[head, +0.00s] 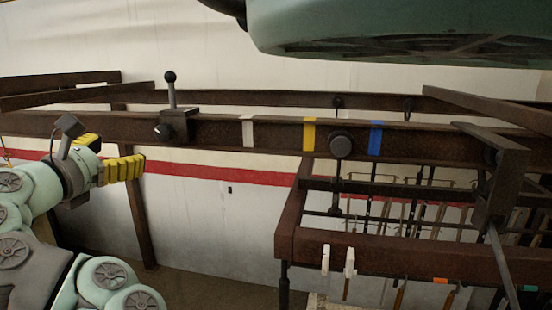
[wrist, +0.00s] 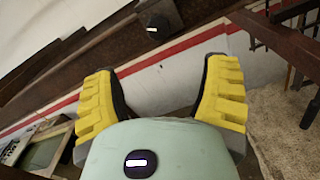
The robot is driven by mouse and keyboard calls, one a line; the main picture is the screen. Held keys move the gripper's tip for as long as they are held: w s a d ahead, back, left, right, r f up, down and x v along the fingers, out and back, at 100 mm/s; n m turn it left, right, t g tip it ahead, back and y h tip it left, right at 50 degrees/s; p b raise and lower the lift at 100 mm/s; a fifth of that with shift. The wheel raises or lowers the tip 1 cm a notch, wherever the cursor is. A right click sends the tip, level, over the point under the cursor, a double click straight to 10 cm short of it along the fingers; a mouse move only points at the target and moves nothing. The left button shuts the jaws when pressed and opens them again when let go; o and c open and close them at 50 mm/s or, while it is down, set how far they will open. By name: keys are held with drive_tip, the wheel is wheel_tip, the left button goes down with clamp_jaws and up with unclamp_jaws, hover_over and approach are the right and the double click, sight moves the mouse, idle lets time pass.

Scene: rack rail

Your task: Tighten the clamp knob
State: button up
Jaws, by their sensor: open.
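A dark clamp block (head: 180,124) sits on the brown rail (head: 220,130), left of the middle in the head view. An upright lever with a black ball (head: 170,77) rises from it. A small black knob (head: 162,131) with a white mark is on its front face. The knob (wrist: 157,27) also shows at the top of the wrist view, beyond my fingers. My gripper (head: 135,168) has yellow ribbed fingers and is below and left of the clamp, apart from it. In the wrist view my gripper (wrist: 158,75) is open with nothing between the fingers.
The rail carries a white band (head: 248,131), a yellow band (head: 309,134), a round black disc (head: 341,145) and a blue band (head: 375,138). A lower rack (head: 400,255) with hanging tools stands at the right. A wall with a red stripe (head: 230,173) is behind.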

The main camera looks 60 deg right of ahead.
sight(161, 133)
drive_tip(key=b+x, duration=0.3)
drive_tip(key=x, duration=0.7)
drive_tip(key=shift+a+r, duration=0.1)
drive_tip(key=shift+r, duration=0.05)
drive_tip(key=shift+p+x, duration=1.5)
drive_tip(key=shift+x, duration=0.85)
drive_tip(key=shift+w+d+p, duration=0.3)
drive_tip(key=shift+d, duration=0.15)
drive_tip(key=c, duration=1.2)
